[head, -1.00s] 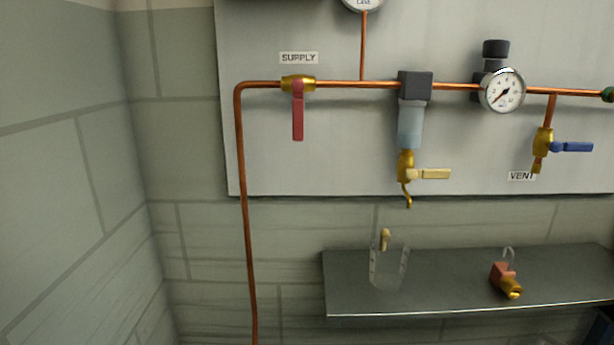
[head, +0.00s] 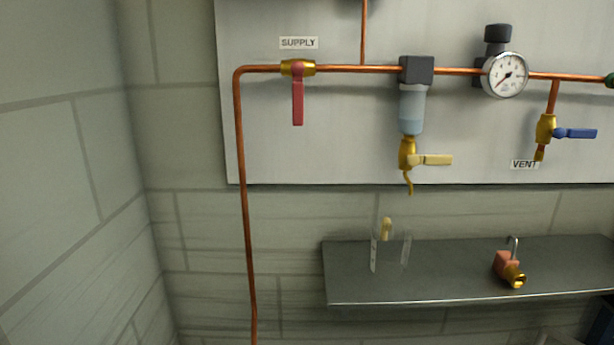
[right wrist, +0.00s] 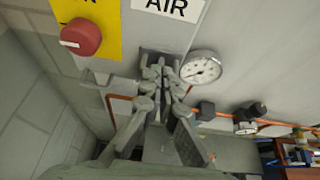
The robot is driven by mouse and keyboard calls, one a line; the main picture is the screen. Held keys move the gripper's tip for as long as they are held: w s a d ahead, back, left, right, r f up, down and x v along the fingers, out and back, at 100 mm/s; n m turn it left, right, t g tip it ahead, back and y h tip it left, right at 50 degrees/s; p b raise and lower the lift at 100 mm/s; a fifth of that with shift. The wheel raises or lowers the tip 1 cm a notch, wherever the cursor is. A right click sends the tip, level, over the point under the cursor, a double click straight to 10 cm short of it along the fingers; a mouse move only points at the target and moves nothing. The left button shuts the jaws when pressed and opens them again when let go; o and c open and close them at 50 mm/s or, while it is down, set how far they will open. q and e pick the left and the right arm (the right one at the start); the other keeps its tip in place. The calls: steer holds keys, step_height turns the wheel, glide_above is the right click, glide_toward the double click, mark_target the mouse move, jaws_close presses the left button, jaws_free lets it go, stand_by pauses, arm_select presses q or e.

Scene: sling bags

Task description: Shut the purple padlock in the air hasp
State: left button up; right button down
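I cannot make out a purple padlock in either view. In the right wrist view a white label (right wrist: 167,5) reads AIR. Beside it is a yellow plate (right wrist: 112,40) with a red knob (right wrist: 82,37). I cannot make out a hasp with certainty. My right gripper (right wrist: 161,72) is in front of this wall panel, below the label. Its fingers come together at the tips and it looks shut, with nothing visible held. My left gripper is not in view.
Above run a copper pipe (head: 350,69), red supply handle (head: 297,102), gauge (head: 504,75) and blue vent handle (head: 575,133).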

step_height(320, 180, up, 7)
steer(key=p, duration=0.3)
steer(key=shift+f, duration=0.15)
stand_by(0.5)
